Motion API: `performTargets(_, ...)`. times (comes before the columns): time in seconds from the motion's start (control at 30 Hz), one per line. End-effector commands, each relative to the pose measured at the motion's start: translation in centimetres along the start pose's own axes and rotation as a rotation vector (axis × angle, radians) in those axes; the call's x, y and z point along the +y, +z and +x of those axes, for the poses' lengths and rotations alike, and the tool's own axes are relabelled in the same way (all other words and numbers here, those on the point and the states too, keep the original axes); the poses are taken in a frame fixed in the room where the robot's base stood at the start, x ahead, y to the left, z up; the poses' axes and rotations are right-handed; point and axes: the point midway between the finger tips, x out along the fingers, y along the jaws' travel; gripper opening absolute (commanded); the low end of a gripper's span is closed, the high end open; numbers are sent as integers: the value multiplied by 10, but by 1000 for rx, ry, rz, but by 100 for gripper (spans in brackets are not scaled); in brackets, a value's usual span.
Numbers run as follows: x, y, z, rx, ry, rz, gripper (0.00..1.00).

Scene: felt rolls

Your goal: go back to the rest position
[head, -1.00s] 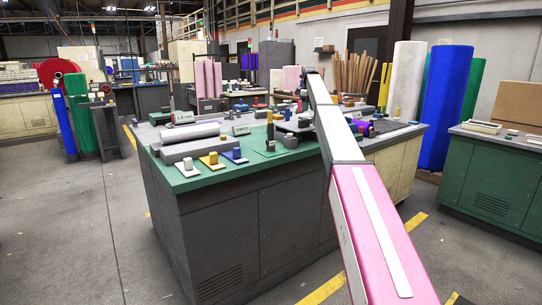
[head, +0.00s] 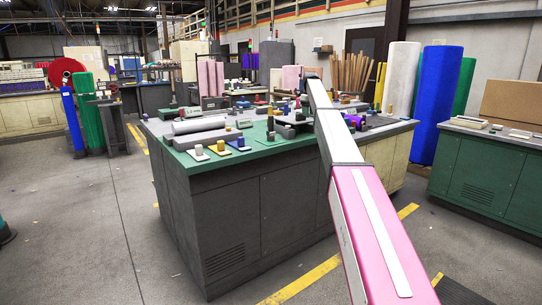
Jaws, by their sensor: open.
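My pink and white arm reaches up the right half of the head view and bends down at its far end, over the workbench (head: 215,180). My gripper is not visible; the arm's far links hide that spot. The green-topped workbench carries a pale felt roll (head: 200,125) on a grey block (head: 207,138). Several small pegs on coloured bases, among them a yellow one (head: 220,147) and a blue one (head: 241,145), stand along its near left edge. I cannot see anything held.
A green cabinet (head: 475,190) with a box on top stands at the right. Tall blue (head: 440,105) and white (head: 400,80) rolls stand behind the workbench. Blue and green (head: 90,115) rolls stand at the far left. The grey floor (head: 80,235) at left front is mostly clear.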

Motion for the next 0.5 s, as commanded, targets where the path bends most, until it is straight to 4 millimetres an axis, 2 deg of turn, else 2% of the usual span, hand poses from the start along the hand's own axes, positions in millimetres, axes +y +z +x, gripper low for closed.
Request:
performTargets(0.27,27,-26,55,1,1,-154,53)
performTargets(0.37,41,-40,81,1,2,-237,53)
performTargets(0.5,67,-65,129,2,2,-387,53)
